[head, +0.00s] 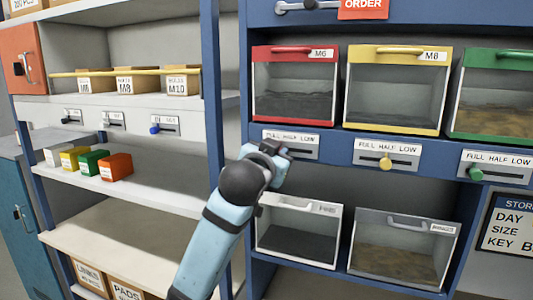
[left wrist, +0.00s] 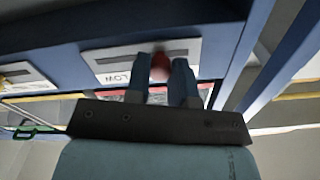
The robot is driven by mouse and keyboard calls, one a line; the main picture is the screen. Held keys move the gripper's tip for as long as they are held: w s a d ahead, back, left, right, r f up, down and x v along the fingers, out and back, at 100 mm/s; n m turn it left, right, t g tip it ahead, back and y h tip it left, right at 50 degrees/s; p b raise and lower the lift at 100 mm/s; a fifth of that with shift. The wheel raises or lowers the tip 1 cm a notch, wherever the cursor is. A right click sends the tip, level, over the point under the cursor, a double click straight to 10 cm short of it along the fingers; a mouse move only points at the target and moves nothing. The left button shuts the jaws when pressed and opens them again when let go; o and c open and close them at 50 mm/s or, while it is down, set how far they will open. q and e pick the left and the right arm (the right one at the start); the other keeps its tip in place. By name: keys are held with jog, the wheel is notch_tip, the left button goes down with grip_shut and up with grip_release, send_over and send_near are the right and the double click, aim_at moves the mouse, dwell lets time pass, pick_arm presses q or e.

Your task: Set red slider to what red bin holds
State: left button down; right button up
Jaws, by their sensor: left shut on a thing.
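The red bin (head: 294,55), labelled M6, has a clear front. Dark contents (head: 293,107) reach roughly halfway up it. Below it is a white slider plate (head: 303,148) marked FULL, HALF, LOW. My left gripper (head: 275,157) is at this plate and covers its left part in the head view. In the left wrist view, upside down, its two fingers are shut on the red slider knob (left wrist: 160,67). The word LOW shows left of the fingers there; the other words are hidden. I cannot tell the knob's exact mark. My right gripper is not in view.
A yellow bin (head: 400,51) and a green bin (head: 497,58) stand to the right, with a yellow knob (head: 386,162) and a green knob (head: 475,173) below. A blue rack post (head: 211,100) stands left of my arm.

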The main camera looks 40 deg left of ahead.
pick_arm(q)
jog(key=shift+w+d, duration=0.15)
jog(key=shift+d, duration=0.5)
jog(key=shift+w+d, duration=0.15)
jog(key=shift+d, duration=0.45)
jog(key=shift+a, duration=0.2)
jog(key=c, duration=1.1)
grip_release()
jog(key=shift+o, duration=0.7)
